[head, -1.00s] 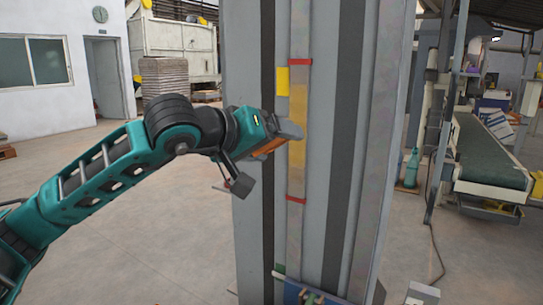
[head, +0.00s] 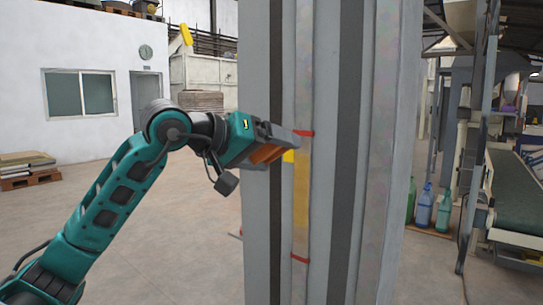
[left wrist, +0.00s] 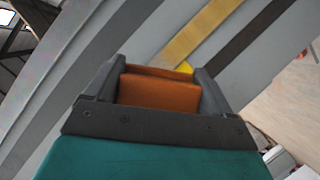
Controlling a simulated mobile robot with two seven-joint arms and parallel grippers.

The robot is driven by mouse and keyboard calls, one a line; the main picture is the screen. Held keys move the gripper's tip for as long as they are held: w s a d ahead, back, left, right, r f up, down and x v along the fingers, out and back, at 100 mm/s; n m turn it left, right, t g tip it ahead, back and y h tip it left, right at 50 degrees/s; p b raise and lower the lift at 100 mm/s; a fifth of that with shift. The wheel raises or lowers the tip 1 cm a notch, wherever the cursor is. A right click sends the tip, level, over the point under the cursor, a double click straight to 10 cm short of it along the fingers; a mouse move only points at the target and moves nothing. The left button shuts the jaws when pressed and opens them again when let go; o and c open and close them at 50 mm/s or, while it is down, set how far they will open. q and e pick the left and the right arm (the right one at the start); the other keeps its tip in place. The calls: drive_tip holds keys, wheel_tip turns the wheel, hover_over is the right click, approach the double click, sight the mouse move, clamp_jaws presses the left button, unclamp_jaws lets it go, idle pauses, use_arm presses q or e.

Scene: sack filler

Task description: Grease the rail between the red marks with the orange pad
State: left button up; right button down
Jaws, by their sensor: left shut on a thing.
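The rail (head: 301,205) is a narrow vertical strip on a tall grey column. An upper red mark (head: 304,133) and a lower red mark (head: 299,258) cross it. Between them much of the rail looks yellowish, greyer near the lower mark. My left gripper (head: 288,143) is shut on the orange pad (head: 266,154), at the height of the upper mark and left of the rail. The left wrist view shows the pad (left wrist: 158,95) between both fingers, with the yellowish rail (left wrist: 200,32) beyond. I cannot tell if the pad touches the rail. My right gripper is out of view.
A yellow tag (head: 288,156) sits beside the rail just below the upper mark, partly behind the gripper. Bottles (head: 424,207) and a conveyor (head: 520,207) stand at the right. Open floor (head: 170,225) lies left of the column.

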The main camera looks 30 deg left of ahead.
use_arm(q)
drive_tip(key=p, duration=0.3)
approach(308, 150)
drive_tip(key=shift+w+d+f, duration=0.75)
drive_tip(key=shift+w+d, duration=0.1)
drive_tip(key=shift+w, duration=0.15)
drive_tip(key=shift+w+d+f, duration=0.1)
drive_tip(key=shift+w+f, duration=0.05)
drive_tip(key=shift+w, duration=0.55)
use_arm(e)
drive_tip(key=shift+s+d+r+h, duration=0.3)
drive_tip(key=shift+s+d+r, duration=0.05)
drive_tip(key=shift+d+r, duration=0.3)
use_arm(q)
drive_tip(key=shift+w+d+p, duration=0.1)
drive_tip(key=shift+w+p, duration=0.45)
drive_tip(key=shift+w, duration=0.45)
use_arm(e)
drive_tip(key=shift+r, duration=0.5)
use_arm(q)
drive_tip(key=shift+s+f+b, duration=0.1)
drive_tip(key=shift+f+b, duration=1.55)
drive_tip(key=shift+f, duration=0.15)
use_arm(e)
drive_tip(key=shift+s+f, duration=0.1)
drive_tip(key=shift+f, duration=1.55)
